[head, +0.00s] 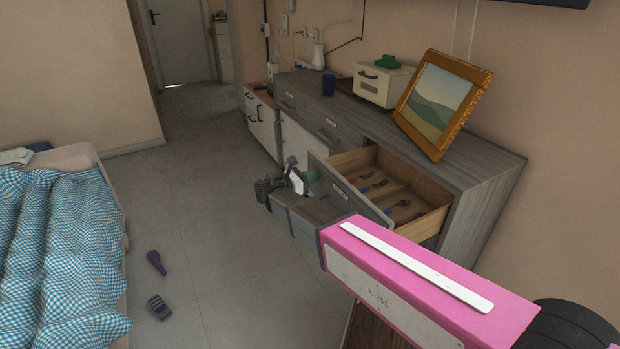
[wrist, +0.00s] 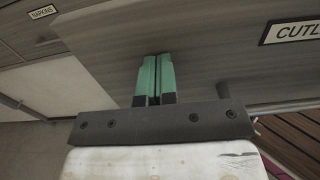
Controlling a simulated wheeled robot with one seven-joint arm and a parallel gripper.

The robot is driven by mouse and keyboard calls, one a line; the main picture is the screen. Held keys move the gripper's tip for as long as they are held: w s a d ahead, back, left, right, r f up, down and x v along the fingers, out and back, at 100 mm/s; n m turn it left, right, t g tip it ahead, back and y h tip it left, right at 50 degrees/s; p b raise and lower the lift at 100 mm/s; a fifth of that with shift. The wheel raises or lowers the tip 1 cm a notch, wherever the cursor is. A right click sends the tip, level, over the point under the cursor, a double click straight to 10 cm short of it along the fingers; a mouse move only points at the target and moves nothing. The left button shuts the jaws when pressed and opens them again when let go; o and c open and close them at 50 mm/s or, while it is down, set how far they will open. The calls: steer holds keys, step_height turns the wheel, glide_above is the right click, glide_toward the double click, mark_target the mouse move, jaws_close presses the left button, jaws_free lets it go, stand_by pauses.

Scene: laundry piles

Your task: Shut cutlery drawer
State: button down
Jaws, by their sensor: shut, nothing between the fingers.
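The cutlery drawer (head: 362,203) stands well open from the grey dresser (head: 482,190), with blue-, red- and dark-handled cutlery (head: 372,186) in its wooden compartments. Its front, with a label reading "CUTL", shows in the wrist view (wrist: 215,45). My gripper (head: 312,176) is beside the outer face of the drawer front, near its left end. In the wrist view its green fingers (wrist: 157,60) are together and empty, with their tips at or very near the grey front. I cannot tell whether they touch it.
A drawer labelled "NAPKINS" (wrist: 42,12) shows at the left of the wrist view. A purple brush (head: 156,262) and grey object (head: 158,307) lie on the floor near the bed (head: 55,240).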

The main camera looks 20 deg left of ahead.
steer(key=x, duration=2.6)
steer(key=shift+w+d, duration=0.1)
steer(key=shift+w, duration=0.1)
steer(key=shift+w+d, duration=0.1)
steer(key=shift+w, duration=0.05)
